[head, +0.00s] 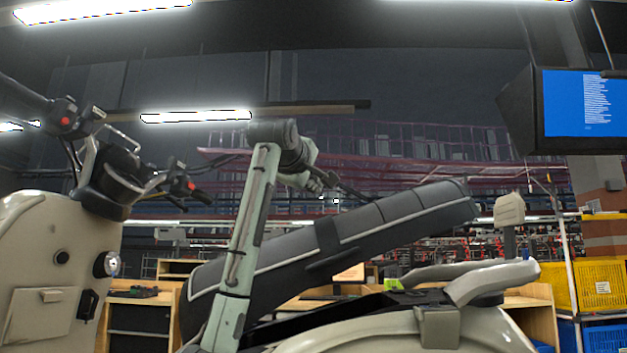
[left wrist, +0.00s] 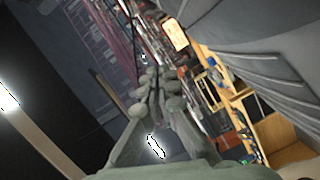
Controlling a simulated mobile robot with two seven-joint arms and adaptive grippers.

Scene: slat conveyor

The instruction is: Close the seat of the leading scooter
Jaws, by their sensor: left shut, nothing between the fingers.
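The scooter's seat (head: 375,225), dark grey with pale piping, is open. It slopes up to the right, its far end raised clear of the cream scooter body (head: 380,335). In the left wrist view the seat (left wrist: 250,55) fills the upper right. My left gripper (head: 332,193) is shut and empty, just above the seat's upper side near its middle; whether it touches the seat cannot be told. Its fingers show closed together in the left wrist view (left wrist: 152,78). My left arm crosses in front of the seat's lower end. My right gripper is in neither view.
The scooter's handlebars (head: 125,165) and front panel (head: 55,260) stand at the left. A cream grab rail (head: 490,280) is at the body's rear. Yellow crates (head: 600,285), a blue crate (head: 605,335) and a hanging screen (head: 585,105) are at the right. Wooden workbenches stand behind.

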